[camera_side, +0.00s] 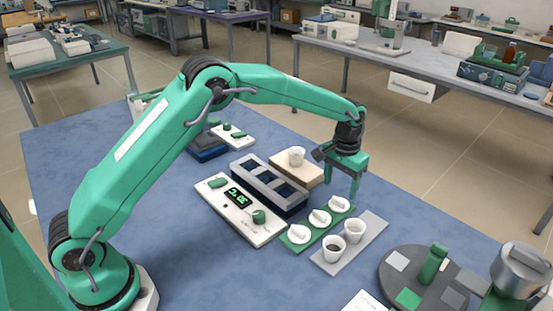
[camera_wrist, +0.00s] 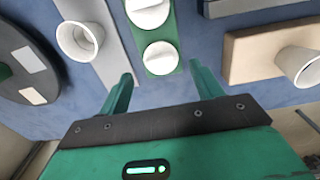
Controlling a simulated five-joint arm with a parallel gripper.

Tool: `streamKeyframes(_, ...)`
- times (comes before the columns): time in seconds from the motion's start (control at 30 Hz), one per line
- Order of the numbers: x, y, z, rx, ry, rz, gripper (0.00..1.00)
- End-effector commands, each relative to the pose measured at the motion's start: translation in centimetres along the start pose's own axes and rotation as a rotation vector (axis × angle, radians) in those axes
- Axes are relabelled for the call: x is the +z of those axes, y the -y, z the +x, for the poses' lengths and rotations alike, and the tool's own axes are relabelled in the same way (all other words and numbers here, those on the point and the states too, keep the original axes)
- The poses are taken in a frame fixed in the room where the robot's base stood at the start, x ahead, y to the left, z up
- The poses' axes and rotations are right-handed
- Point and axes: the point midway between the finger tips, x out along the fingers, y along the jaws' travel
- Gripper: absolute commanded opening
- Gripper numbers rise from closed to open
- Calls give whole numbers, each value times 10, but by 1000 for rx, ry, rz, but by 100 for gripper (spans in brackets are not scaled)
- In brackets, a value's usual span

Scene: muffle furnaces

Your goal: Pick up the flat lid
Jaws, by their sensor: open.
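Three white lids with raised grips sit in a row on a green strip: a near one (camera_side: 299,234), a middle one (camera_side: 320,217) and a far one (camera_side: 339,204). I cannot tell which is the flat one. In the wrist view, one lid (camera_wrist: 160,57) lies just ahead of my gripper, between the lines of its fingers, and another lid (camera_wrist: 148,11) lies beyond it. My gripper (camera_side: 346,182) points down above the far end of the green strip (camera_side: 290,246). Its fingers (camera_wrist: 161,73) are apart with nothing held between them.
A grey strip (camera_side: 373,224) with two white cups (camera_side: 334,250) lies beside the lids. A wooden block (camera_side: 313,176) with a white cup (camera_side: 297,156) stands behind. A dark three-bay unit (camera_side: 262,202) and a white control panel (camera_side: 213,198) are left; a dark round tray (camera_side: 395,285) is right.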

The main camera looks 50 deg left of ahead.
Motion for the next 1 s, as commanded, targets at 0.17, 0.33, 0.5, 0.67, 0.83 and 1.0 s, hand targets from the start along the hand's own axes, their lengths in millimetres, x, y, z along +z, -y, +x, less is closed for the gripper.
streamKeyframes(0.17,0,0,20,-1,3,0,65)
streamKeyframes(0.33,0,0,38,-1,3,0,65)
streamKeyframes(0.5,0,0,46,0,1,0,65)
streamKeyframes(0.67,0,0,47,0,1,0,65)
streamKeyframes(0.83,0,0,46,0,1,0,65)
streamKeyframes(1.0,0,0,46,0,1,0,62)
